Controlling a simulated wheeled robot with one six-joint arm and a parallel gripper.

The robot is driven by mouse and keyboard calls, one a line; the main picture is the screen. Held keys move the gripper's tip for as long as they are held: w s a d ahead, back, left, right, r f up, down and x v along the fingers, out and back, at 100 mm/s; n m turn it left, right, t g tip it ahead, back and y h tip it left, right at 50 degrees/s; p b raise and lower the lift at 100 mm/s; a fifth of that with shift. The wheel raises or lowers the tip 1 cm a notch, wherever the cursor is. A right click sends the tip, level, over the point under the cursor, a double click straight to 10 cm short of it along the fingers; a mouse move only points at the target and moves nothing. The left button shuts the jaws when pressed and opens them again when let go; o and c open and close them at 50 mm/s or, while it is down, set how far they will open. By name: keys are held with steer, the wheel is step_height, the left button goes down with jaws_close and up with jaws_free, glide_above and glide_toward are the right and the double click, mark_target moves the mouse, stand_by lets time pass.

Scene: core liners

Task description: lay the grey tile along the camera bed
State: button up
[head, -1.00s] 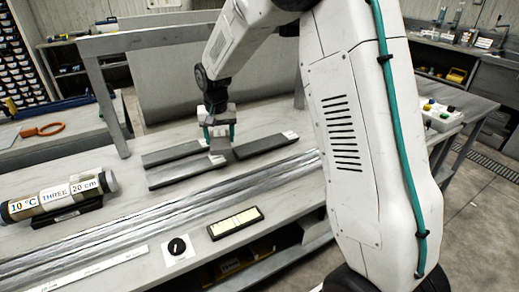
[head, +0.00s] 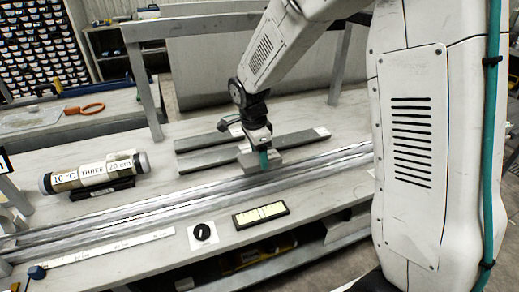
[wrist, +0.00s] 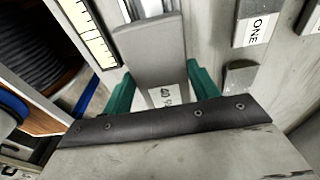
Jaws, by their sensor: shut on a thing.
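My gripper (head: 262,158) is shut on a light grey tile (wrist: 148,48). The tile sits between the teal fingers in the wrist view, with a small white label near its gripped end. In the head view, the held tile (head: 281,159) is beside the near edge of the dark grey bars. The long silver channelled rails (head: 190,203), which look like the camera bed, run along the bench just in front of it. I cannot tell whether the tile touches the bench or the rails.
Dark grey bars (head: 210,160) lie behind the gripper; one end label reads ONE (wrist: 257,30). A labelled core cylinder (head: 95,172) rests on a black stand at left. A yellow-white card (head: 261,214), black knob (head: 202,232) and white ruler (head: 105,246) lie in front.

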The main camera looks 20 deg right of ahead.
mark_target(259, 168)
steer(key=shift+f, duration=2.7)
steer(key=shift+f, duration=0.15)
steer(key=o, duration=1.4)
steer(key=shift+o, duration=0.2)
steer(key=shift+r, duration=4.5)
